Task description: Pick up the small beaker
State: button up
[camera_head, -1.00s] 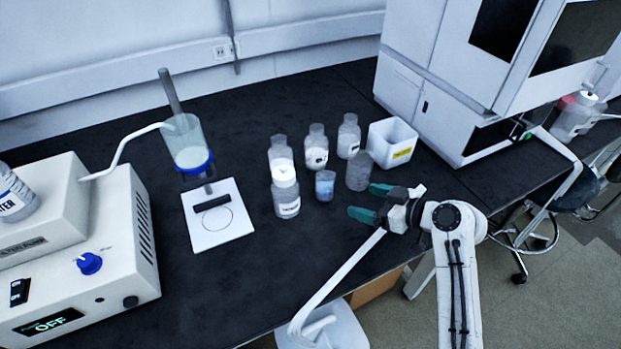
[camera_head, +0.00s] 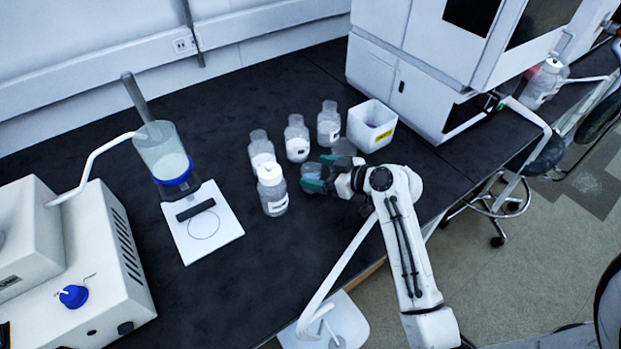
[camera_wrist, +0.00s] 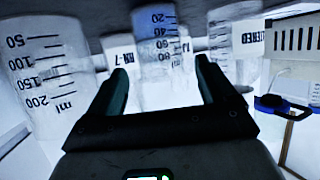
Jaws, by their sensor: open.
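The small beaker (camera_head: 311,169) is clear with bluish contents and stands on the black bench, partly hidden by my gripper (camera_head: 326,168) in the head view. My gripper is open, with its green fingers around or just short of the beaker. In the wrist view, the small beaker (camera_wrist: 162,50) with printed volume marks stands upright between the two fingers of my gripper (camera_wrist: 162,72). Gaps show on both sides of it. Whether the fingertips reach past its wall I cannot tell.
A larger beaker (camera_wrist: 45,80) stands close left of my fingers in the wrist view. White-capped bottle (camera_head: 272,190) and other bottles (camera_head: 297,138) stand left of and behind the small beaker. A white bin (camera_head: 372,125) is behind right. A white plate (camera_head: 203,222) lies farther left.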

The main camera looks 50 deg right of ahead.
aim_at(303, 169)
jog(key=shift+p+x, duration=0.3)
jog(key=shift+x, duration=2.05)
jog(key=shift+a, duration=0.15)
jog(key=shift+c, duration=0.5)
jog(key=c, duration=1)
jog(key=shift+r, duration=0.2)
